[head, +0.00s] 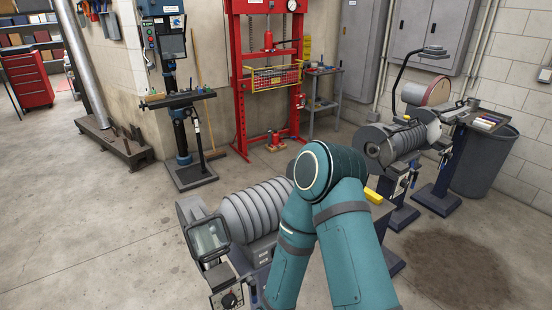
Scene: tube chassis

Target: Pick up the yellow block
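A small yellow piece (373,196), which looks like the yellow block, shows just right of a teal arm of mine in the head view. It lies close to the dark parts of a grey machine, and the arm seems to cover part of it. I cannot tell what it rests on. The bent teal arm fills the lower middle of the view, with its elbow up. Neither of my grippers shows, so their distance from the yellow piece is not visible.
A grinding machine with a ribbed grey motor (256,209) stands left of the arm. Another grinder (390,142) stands to the right, by a grey bin (484,160). A red press (267,75) and a drill press (186,130) stand behind. The floor at left is clear.

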